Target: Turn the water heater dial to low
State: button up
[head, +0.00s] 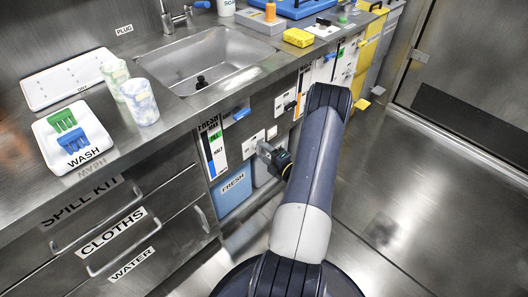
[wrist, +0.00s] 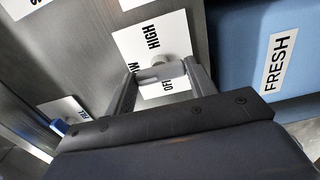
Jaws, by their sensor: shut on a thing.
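The water heater dial (wrist: 158,73) is a light grey knob on a white plate (wrist: 128,45) in the wrist view. The plate reads HIGH above the knob, OFF below it, and a partly hidden word ending in OW at its left. My gripper (wrist: 162,78) is shut on the dial, with one finger on each side of its bar. Which label the dial points at is hard to tell. In the head view my gripper (head: 268,154) reaches the cabinet front below the counter, where the arm and gripper hide most of the dial.
A blue FRESH tank (head: 234,192) sits left of my gripper, below a level gauge panel (head: 213,148). The counter with a sink (head: 205,62) overhangs above. The floor at the right (head: 420,200) is clear.

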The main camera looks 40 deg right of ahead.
jog(key=o, duration=1)
jog(key=s, duration=0.3)
jog(key=s+p, duration=0.1)
jog(key=s, duration=0.7)
jog(key=shift+d+p, duration=0.4)
jog(key=shift+w, duration=0.15)
jog(key=w, duration=0.3)
jog(key=w+b, duration=0.1)
jog(key=w, duration=0.6)
jog(key=shift+w+a+b, duration=0.4)
jog(key=shift+s, duration=0.1)
